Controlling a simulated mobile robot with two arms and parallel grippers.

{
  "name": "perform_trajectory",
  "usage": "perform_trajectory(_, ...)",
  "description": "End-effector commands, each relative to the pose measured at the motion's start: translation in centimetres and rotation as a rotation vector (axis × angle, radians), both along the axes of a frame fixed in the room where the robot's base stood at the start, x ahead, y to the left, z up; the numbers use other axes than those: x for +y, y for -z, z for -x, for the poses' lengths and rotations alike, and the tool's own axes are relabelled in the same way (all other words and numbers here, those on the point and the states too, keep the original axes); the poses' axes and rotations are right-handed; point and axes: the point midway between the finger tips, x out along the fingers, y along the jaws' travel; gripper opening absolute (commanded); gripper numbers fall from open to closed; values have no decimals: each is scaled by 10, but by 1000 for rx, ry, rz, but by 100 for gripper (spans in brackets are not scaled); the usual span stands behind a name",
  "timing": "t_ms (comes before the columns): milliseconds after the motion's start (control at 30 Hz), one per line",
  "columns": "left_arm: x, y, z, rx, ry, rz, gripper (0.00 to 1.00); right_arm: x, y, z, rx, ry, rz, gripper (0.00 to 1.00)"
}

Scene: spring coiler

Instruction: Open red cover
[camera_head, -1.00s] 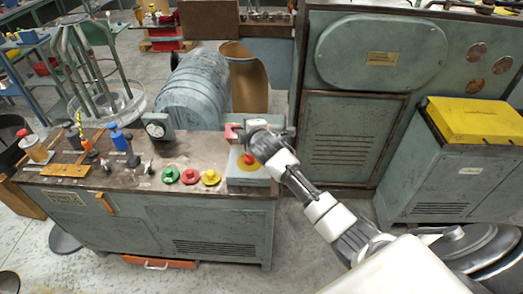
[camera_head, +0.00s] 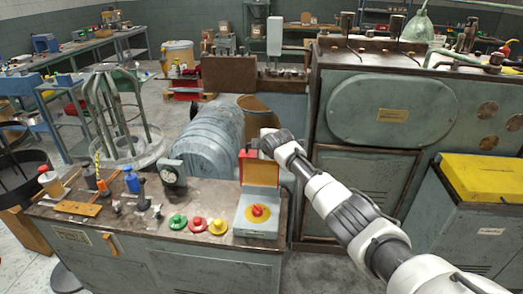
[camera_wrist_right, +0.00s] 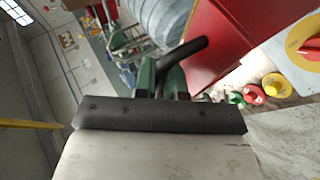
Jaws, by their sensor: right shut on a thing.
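The red cover (camera_head: 250,167) stands raised at the back edge of a small grey box on the workbench. The box's top shows a yellow disc with a red knob (camera_head: 257,211), uncovered. My right gripper (camera_head: 268,143) is at the upper edge of the cover; its fingers are partly hidden in the head view. In the right wrist view my right gripper (camera_wrist_right: 165,77) is shut on a dark handle (camera_wrist_right: 188,50) beside the cover's red face (camera_wrist_right: 213,38). My left gripper is not in view.
Green (camera_head: 178,222), red (camera_head: 197,225) and yellow (camera_head: 218,227) buttons sit left of the box on the workbench (camera_head: 120,233). A gauge (camera_head: 172,173) and small bottles stand further left. A large grey machine (camera_head: 385,110) stands behind my right arm.

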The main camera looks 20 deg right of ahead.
Motion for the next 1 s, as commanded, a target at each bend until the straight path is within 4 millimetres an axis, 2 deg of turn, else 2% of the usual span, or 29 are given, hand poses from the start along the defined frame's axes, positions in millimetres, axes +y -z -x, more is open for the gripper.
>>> perform_trajectory(467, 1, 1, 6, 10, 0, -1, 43, -1, 1, -1, 0, 2, -6, 0)
perform_trajectory(500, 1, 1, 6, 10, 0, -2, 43, -1, 1, -1, 0, 2, -6, 16)
perform_trajectory(533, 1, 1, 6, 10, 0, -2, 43, -1, 1, -1, 0, 2, -5, 21)
perform_trajectory(1000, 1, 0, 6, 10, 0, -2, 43, -1, -4, 6, 0, -1, 0, 21)
